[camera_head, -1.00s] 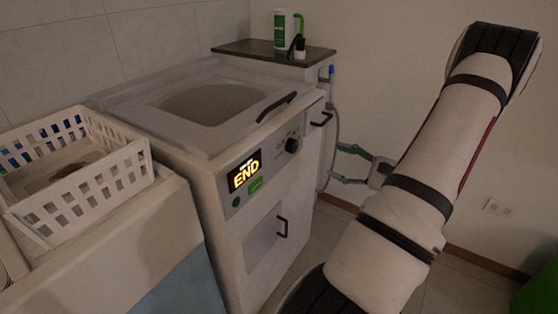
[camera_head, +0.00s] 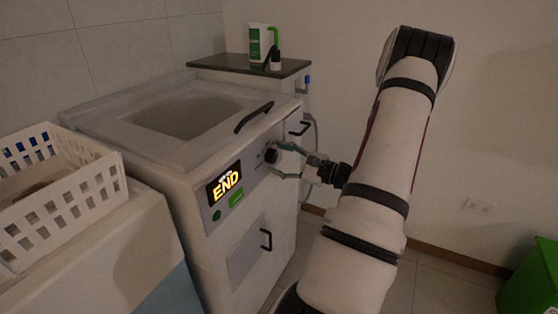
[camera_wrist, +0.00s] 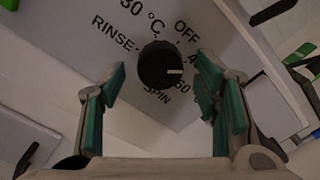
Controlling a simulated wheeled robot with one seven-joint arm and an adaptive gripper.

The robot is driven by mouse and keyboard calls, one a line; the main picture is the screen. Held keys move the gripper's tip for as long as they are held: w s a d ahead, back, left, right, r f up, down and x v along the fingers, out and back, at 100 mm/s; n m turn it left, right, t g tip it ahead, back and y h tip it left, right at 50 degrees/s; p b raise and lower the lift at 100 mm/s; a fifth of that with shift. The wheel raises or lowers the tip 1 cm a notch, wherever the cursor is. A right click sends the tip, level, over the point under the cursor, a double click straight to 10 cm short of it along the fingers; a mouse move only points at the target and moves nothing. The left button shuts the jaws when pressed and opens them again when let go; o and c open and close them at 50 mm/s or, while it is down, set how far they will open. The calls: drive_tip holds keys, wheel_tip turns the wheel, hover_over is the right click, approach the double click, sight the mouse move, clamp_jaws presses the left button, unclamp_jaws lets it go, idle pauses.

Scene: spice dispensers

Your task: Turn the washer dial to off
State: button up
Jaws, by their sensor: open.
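The washer (camera_head: 150,160) stands left of centre in the head view, its lit display (camera_head: 225,187) reading END. Its round black dial (camera_wrist: 158,64) is near the centre of the wrist view, ringed by labels including OFF, RINSE and SPIN. The dial's white mark points right and slightly down; OFF is at its upper right. In the head view the dial (camera_head: 271,155) is partly crowded by my fingers. My gripper (camera_head: 277,161) is open at the front panel; in the wrist view its green-padded fingers (camera_wrist: 160,78) flank the dial with gaps on both sides.
A white basket (camera_head: 65,205) sits on a unit at the left. A dark shelf (camera_head: 230,62) behind the washer holds a white-and-green container (camera_head: 257,42) and a small dark bottle (camera_head: 275,60). A black handle (camera_head: 254,117) lies above the dial. A green bin (camera_head: 530,280) stands at the right.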

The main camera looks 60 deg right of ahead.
drive_tip(key=shift+w, duration=0.2)
drive_tip(key=c, duration=1.2)
drive_tip(key=shift+o, duration=0.2)
drive_tip(key=n+b, duration=0.5)
drive_tip(key=b, duration=0.1)
drive_tip(key=shift+f, duration=0.2)
drive_tip(key=n+b, duration=0.3)
drive_tip(key=b, duration=0.1)
drive_tip(key=shift+r+n+b, duration=0.15)
drive_tip(key=shift+n+b, duration=0.65)
drive_tip(key=shift+b, duration=0.4)
